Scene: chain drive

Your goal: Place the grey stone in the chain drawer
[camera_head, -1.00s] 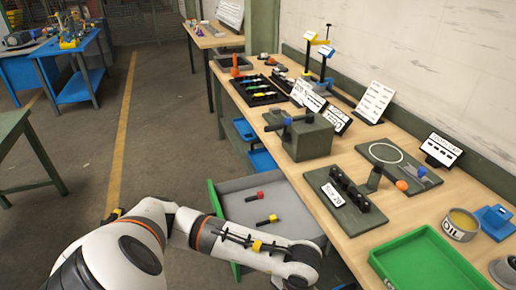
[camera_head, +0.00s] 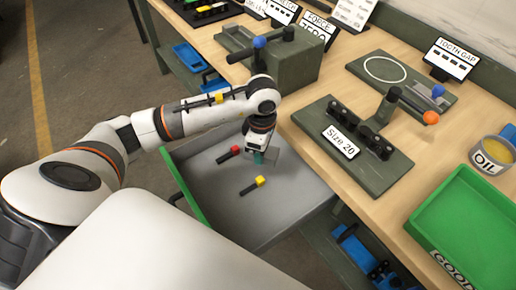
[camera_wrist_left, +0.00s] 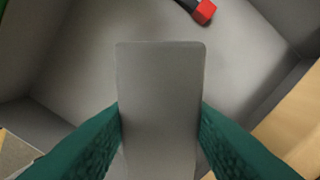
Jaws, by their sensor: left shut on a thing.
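My left gripper (camera_head: 258,157) reaches down over the open drawer (camera_head: 222,205), near its back right corner beside the bench. Its teal fingers (camera_wrist_left: 160,135) are shut on the grey stone (camera_wrist_left: 160,90), a flat, round-cornered grey slab. In the head view the stone is small and partly hidden by the fingers. The wrist view shows the drawer floor beyond the stone; I cannot tell whether they touch. My right gripper is not in view.
A red-ended tool (camera_head: 230,154) and a yellow-ended tool (camera_head: 254,184) lie in the drawer. The front of its floor is clear. The Size 20 chain fixture (camera_head: 352,148), a grey block (camera_head: 275,65) and a green tray (camera_head: 462,222) stand on the bench.

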